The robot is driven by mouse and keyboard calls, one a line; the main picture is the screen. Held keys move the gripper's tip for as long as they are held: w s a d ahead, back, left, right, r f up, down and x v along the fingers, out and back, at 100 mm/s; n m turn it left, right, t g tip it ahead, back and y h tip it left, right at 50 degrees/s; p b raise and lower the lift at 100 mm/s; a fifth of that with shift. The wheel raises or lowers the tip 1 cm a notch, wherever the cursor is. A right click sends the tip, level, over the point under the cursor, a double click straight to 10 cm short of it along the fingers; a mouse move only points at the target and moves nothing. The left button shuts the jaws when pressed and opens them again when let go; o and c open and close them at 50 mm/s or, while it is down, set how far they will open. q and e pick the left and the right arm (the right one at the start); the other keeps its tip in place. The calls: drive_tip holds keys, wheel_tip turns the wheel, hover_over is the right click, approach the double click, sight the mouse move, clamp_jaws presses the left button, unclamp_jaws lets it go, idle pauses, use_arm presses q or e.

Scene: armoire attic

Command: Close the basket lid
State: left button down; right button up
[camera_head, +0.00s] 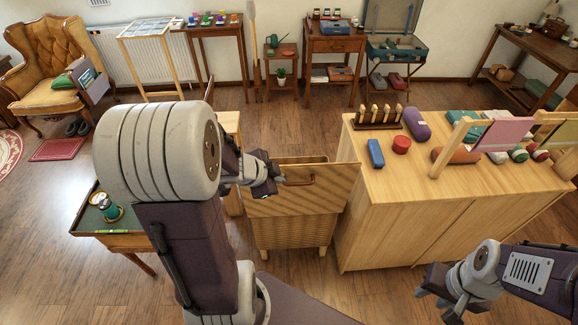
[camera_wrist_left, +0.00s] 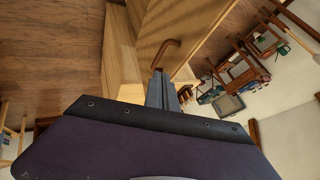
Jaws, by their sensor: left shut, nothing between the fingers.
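The wicker basket (camera_head: 290,232) stands on the floor between a small table and the wooden cabinet. Its wooden lid (camera_head: 325,190) is raised and tilted, with a brown handle (camera_head: 299,182) on it. My left gripper (camera_head: 272,186) is shut and empty, just left of the handle in the head view. In the left wrist view the gripper (camera_wrist_left: 161,88) points toward the lid (camera_wrist_left: 185,30) and the handle (camera_wrist_left: 165,52) shows just beyond its tip. I cannot tell whether they touch. My right gripper (camera_head: 447,296) is at the lower right, away from the basket, with its fingers apart.
A small table (camera_head: 95,212) is on the left. Open floor lies behind the basket.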

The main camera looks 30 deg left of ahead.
sight(289, 170)
use_arm(q)
drive_tip(key=w+f+b, duration=0.1)
drive_tip(key=w+f, duration=0.1)
drive_tip(key=w+f+b, duration=0.1)
drive_tip(key=w+f, duration=0.1)
drive_tip(key=w, duration=0.1)
drive_tip(key=w+a+f+b, duration=0.1)
drive_tip(key=w+f, duration=0.1)
drive_tip(key=w, duration=0.1)
drive_tip(key=shift+w+f, duration=0.15)
drive_tip(key=shift+f, duration=0.1)
drive_tip(key=shift+w+a, duration=0.2)
drive_tip(key=shift+a, duration=0.05)
